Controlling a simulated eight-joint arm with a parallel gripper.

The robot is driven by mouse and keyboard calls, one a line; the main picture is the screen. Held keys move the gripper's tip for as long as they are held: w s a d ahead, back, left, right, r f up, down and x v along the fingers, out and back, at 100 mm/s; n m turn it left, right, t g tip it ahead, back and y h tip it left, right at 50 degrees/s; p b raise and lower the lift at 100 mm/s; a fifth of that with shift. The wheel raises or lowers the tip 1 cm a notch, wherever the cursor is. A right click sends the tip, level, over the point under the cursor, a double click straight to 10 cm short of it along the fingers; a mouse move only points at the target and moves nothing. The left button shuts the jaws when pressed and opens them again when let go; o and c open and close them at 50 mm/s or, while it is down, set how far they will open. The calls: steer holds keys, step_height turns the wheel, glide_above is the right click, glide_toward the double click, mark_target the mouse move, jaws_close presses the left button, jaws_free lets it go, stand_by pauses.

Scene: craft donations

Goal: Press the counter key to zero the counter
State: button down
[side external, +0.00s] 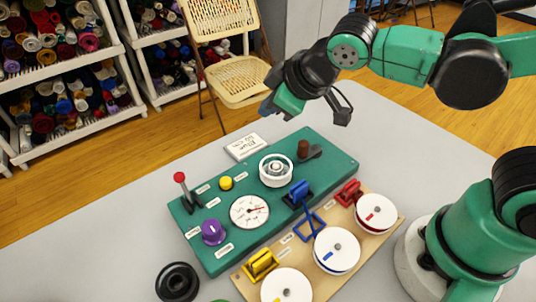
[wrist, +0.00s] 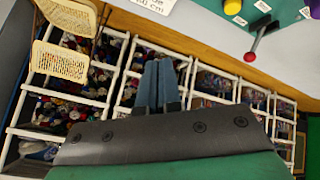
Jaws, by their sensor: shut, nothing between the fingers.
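A green control panel (side external: 222,258) lies on the grey table. It carries a yellow button (side external: 226,183), a red-knobbed lever (side external: 181,179), a gauge with a red needle (side external: 243,218), a purple knob (side external: 213,232), a white round dial (side external: 276,170), a blue switch (side external: 299,190) and a brown knob (side external: 303,148). The labels are too small to read, so I cannot tell which is the counter key. My gripper (side external: 268,106) is above and behind the panel's far edge, touching nothing. In the wrist view its fingers (wrist: 158,70) are together and empty; the yellow button (wrist: 232,6) shows at the top.
A card (side external: 245,147) lies behind the panel. A wooden board (side external: 248,284) in front bears white discs (side external: 337,247) and coloured clips (side external: 261,263). A black ring (side external: 177,281) lies at front left. A chair (side external: 235,83) and yarn shelves (side external: 100,52) stand beyond the table.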

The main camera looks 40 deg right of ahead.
mark_target(230, 182)
steer(key=w+a+n+y, duration=0.1)
steer(key=a+n, duration=0.3)
steer(key=a, duration=0.4)
steer(key=shift+f+t, duration=0.2)
steer(key=shift+t, duration=0.2)
steer(key=shift+f, duration=0.1)
steer(key=shift+f, duration=4.3)
steer(key=shift+f, duration=0.15)
steer(key=shift+f, duration=0.3)
steer(key=shift+r, duration=0.1)
steer(key=shift+r, duration=0.35)
